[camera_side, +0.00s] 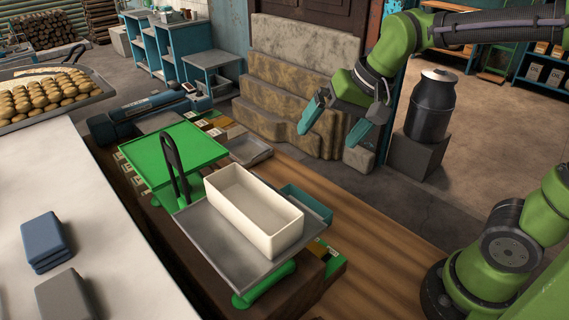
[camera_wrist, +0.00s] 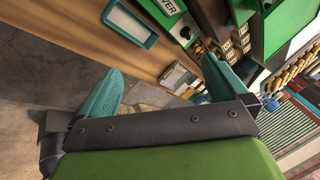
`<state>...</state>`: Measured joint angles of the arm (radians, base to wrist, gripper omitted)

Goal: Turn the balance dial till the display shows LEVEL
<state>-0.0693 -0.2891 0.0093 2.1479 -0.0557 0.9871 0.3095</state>
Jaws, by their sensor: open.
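A balance scale stands on the wooden bench, with a green plate (camera_side: 172,152) on one side and a grey pan (camera_side: 205,240) on the other. A cream box (camera_side: 255,213) stands in the grey pan. In the wrist view, the display (camera_wrist: 168,7) at the top edge shows letters ending in "VER"; the start is cut off. A small dark knob (camera_wrist: 186,33), apparently the balance dial, sits beside it. My gripper (camera_side: 327,137) is open and empty, above the bench's far side and apart from the scale. Its teal fingers also show in the wrist view (camera_wrist: 162,66).
A teal-rimmed tray (camera_side: 310,203) lies beside the cream box. A small metal tray (camera_side: 249,150) lies behind the scale. Stone steps (camera_side: 290,90) and a dark milk can (camera_side: 430,105) stand beyond. Bare bench (camera_side: 385,255) lies right of the scale.

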